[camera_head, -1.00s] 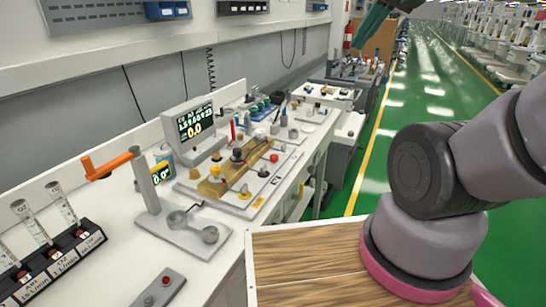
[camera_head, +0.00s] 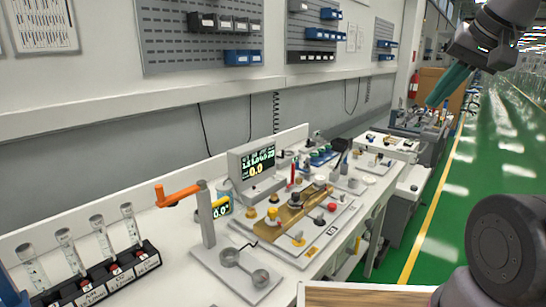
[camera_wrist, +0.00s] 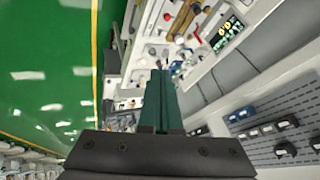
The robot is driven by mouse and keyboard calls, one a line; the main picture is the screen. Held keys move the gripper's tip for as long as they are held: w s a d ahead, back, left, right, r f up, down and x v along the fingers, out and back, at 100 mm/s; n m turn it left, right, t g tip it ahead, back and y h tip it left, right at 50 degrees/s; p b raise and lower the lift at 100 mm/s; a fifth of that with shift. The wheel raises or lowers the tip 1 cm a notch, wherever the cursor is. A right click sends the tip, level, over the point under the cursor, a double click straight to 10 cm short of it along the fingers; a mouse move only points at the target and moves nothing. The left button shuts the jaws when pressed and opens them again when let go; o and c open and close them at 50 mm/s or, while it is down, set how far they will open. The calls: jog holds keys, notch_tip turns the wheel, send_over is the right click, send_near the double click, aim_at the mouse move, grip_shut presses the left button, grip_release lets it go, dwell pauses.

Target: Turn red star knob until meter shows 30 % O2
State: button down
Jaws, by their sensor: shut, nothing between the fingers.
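A red knob (camera_head: 332,206) sits on the light board with the brass-coloured block; its shape is too small to confirm as a star. Small red knobs (camera_head: 115,269) also show on the black flowmeter block at the front left. A grey monitor (camera_head: 258,165) behind the board shows a dark screen with a yellow number that looks like 0.0. A small yellow-framed meter (camera_head: 222,208) stands left of it, with digits too small to read surely. My gripper (camera_head: 432,104) has green fingers, shut and empty, high over the right side, well apart from the knobs. In the wrist view its fingertips (camera_wrist: 161,74) are together.
A black paddle-like part (camera_head: 342,144) stands behind the board. Wall panels with bins (camera_head: 243,58) hang above. The green floor (camera_head: 440,230) is open on the right.

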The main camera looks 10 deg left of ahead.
jog(key=c, duration=1)
grip_release()
jog(key=o, duration=0.5)
jog(key=shift+w+a, duration=0.15)
jog(key=shift+w, duration=0.4)
jog(key=n+g+h, duration=0.2)
jog(key=n+g, duration=0.5)
jog(key=n, duration=0.2)
send_over(332, 204)
notch_tip(332, 204, down, 30)
notch_tip(332, 204, down, 11)
jog(key=shift+s+r, duration=0.1)
